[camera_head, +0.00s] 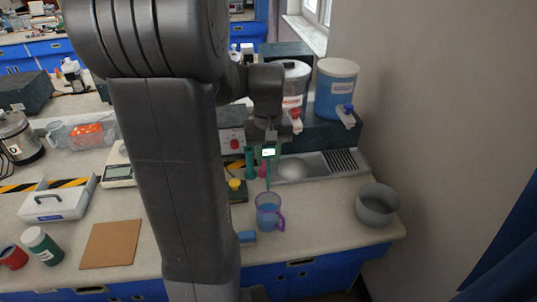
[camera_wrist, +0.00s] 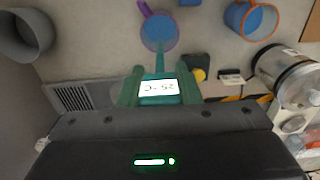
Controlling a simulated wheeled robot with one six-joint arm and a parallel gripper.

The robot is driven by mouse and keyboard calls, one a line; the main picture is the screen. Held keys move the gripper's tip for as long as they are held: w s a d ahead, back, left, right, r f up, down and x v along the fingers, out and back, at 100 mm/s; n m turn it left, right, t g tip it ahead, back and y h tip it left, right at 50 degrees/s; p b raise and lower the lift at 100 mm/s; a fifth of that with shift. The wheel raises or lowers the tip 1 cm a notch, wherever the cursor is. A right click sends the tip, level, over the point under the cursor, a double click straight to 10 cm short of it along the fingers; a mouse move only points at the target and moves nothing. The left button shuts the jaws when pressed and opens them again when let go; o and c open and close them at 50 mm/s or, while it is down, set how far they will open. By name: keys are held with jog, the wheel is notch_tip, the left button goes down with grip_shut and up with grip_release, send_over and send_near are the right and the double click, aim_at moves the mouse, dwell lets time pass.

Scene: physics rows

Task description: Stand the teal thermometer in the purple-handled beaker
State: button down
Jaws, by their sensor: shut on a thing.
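The teal thermometer (camera_wrist: 159,87) is between the green fingers of my gripper (camera_wrist: 160,80), and its lit display faces the wrist camera. In the head view, the thermometer (camera_head: 268,152) hangs upright under my gripper (camera_head: 265,158), its thin probe pointing down. The purple-handled beaker (camera_head: 268,214) stands on the counter directly below, with blue inside and its handle to the right. In the wrist view, the probe's end overlaps the beaker (camera_wrist: 160,34). The tip is at or near the rim; I cannot tell whether it is inside.
A blue block (camera_head: 247,238) lies left of the beaker. A grey bowl (camera_head: 377,207) stands at the right, and a sink (camera_head: 295,168) lies behind. An orange-rimmed beaker (camera_wrist: 250,18) shows in the wrist view. My arm hides part of the counter.

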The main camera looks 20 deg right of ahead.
aim_at(268, 189)
jog(key=shift+f+b, duration=4.35)
jog(key=shift+f, duration=1.8)
jog(key=c, duration=1)
grip_release()
jog(key=shift+o, duration=0.2)
jog(key=shift+r, duration=0.15)
notch_tip(268, 189, up, 14)
jog(key=shift+f, duration=0.25)
jog(key=shift+f, duration=0.1)
